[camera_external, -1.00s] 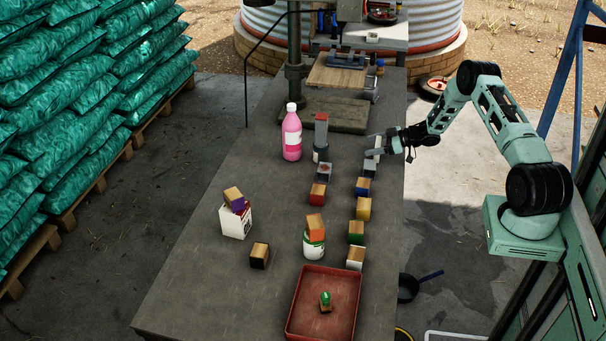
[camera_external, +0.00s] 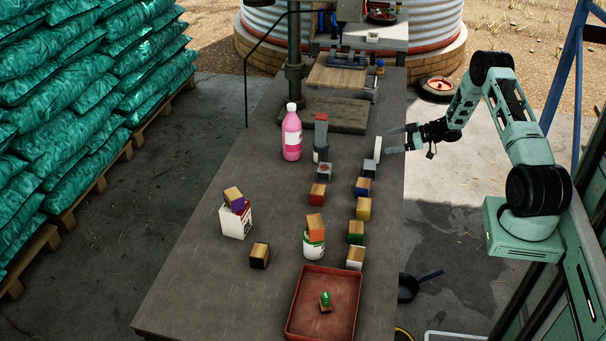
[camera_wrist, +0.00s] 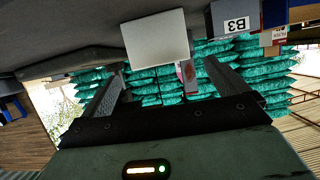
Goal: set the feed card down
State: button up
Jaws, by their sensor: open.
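The feed card, a thin white plate (camera_external: 377,149), stands upright near the right edge of the table (camera_external: 215,280), behind a grey block (camera_external: 369,169). In the wrist view, whose picture is upside down, the card (camera_wrist: 155,40) shows its blank white face ahead of my fingers. My gripper (camera_external: 387,141) is open and empty, just right of the card and apart from it. Its two spread fingers also show in the wrist view (camera_wrist: 165,66). I cannot see what the card's lower edge rests against.
A row of blocks, including a blue one (camera_external: 362,187), runs along the table's right side. A pink bottle (camera_external: 291,135) and a grey item with a red top (camera_external: 321,138) stand left of the card. A red tray (camera_external: 291,318) lies at the front.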

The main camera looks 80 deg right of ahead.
jog(key=shift+v, duration=2.3)
